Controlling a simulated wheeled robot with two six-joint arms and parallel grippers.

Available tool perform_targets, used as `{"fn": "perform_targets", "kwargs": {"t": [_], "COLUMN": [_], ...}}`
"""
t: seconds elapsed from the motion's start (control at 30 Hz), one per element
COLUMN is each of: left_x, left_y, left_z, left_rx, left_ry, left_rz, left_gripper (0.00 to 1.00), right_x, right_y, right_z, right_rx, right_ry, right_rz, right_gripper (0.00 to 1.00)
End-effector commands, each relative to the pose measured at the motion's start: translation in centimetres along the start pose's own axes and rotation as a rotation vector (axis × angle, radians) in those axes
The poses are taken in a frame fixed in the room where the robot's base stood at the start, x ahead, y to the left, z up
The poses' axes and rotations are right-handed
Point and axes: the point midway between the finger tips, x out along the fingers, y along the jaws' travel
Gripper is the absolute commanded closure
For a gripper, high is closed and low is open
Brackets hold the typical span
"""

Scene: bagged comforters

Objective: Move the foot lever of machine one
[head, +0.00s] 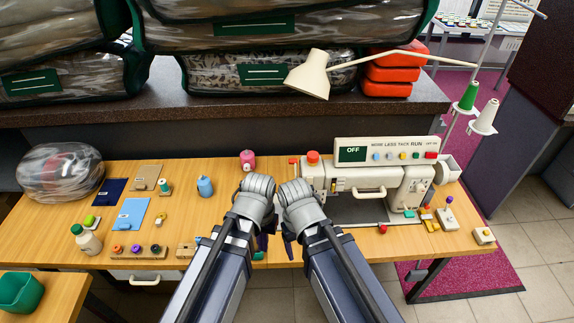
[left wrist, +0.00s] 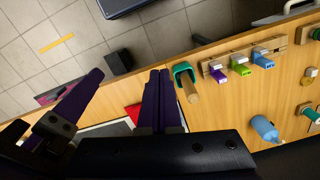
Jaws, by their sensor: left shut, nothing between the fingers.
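The white sewing machine (head: 408,178) stands at the right of the wooden table, with a panel (head: 388,150) reading OFF on top. I cannot tell which of its small parts is the foot lever. My left gripper (head: 262,242) points down by the table's front edge, left of the machine and apart from it. In the left wrist view its purple fingers (left wrist: 160,100) lie together with nothing between them. My right gripper (head: 288,246) hangs just beside it, mostly hidden by its own arm. A purple finger (left wrist: 75,105) at the left of the wrist view looks like part of it.
Bagged comforters (head: 60,78) lie on the dark shelf behind. A lamp (head: 312,75) reaches over the table. A blue bottle (head: 205,187), a pink spool (head: 247,160) and a board of colored knobs (head: 137,251) stand at left. Small blocks (head: 447,219) lie right of the machine.

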Motion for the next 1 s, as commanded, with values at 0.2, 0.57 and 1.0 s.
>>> {"fn": "perform_targets", "kwargs": {"t": [0.2, 0.57, 1.0], "left_x": [3.1, 7.8, 7.3], "left_y": [1.1, 1.5, -7.8], "left_z": [-4.7, -17.7, -35.5], "left_rx": [-0.115, -0.447, -0.895], "left_ry": [0.010, 0.017, -0.053], "left_rz": [0.147, 0.579, 1.268], "left_gripper": [1.00, 1.00, 1.00], "right_x": [3.5, 11.9, 22.6], "right_y": [-0.3, -1.1, -2.2], "right_z": [-0.2, -0.7, -1.4], "right_rx": [-0.001, -0.001, -0.001], "right_ry": [0.000, 0.000, 0.000], "right_rz": [0.000, 0.000, 0.000], "right_gripper": [0.28, 0.28, 0.28]}}
